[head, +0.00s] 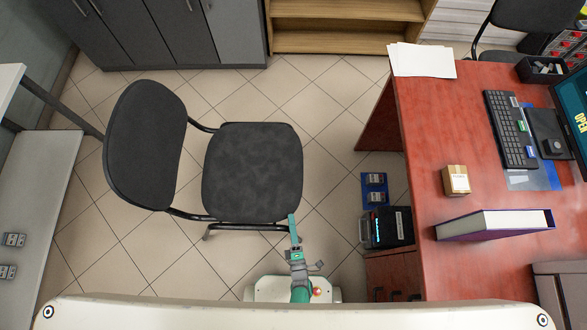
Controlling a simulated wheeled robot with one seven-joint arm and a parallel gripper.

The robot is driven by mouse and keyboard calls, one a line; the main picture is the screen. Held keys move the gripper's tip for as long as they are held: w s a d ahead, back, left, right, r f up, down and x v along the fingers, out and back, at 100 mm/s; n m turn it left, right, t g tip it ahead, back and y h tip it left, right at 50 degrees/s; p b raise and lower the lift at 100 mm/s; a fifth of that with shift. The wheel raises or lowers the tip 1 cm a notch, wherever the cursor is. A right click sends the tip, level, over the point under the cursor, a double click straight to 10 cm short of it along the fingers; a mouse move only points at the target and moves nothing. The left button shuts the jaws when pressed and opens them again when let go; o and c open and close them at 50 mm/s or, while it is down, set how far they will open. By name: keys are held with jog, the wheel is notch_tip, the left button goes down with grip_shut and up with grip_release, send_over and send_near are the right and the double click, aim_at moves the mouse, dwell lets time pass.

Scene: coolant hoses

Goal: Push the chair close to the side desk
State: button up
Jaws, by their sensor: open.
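A dark grey chair (252,172) stands on the tiled floor left of centre. Its backrest (145,143) is on the left and its seat faces right. A red-brown desk (415,150) stands on the right, with a clear floor gap between it and the seat. A pale table (40,165) stands at the left edge; I cannot tell which of the two is the side desk. My gripper (293,222) is at the seat's lower right corner in the picture, close to it; I cannot tell whether it touches. The jaws are open and hold nothing visible.
A black device (387,228) and a blue item (375,190) are on the floor side of the red-brown desk. Grey cabinets (150,35) and a wooden shelf (340,25) line the back. Tiled floor is free between chair and red-brown desk.

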jog(key=shift+w+a, duration=0.2)
jog(key=shift+w, duration=0.95)
jog(key=shift+w+a, duration=0.2)
jog(key=shift+w, duration=0.9)
jog(key=shift+c, duration=0.4)
grip_shut()
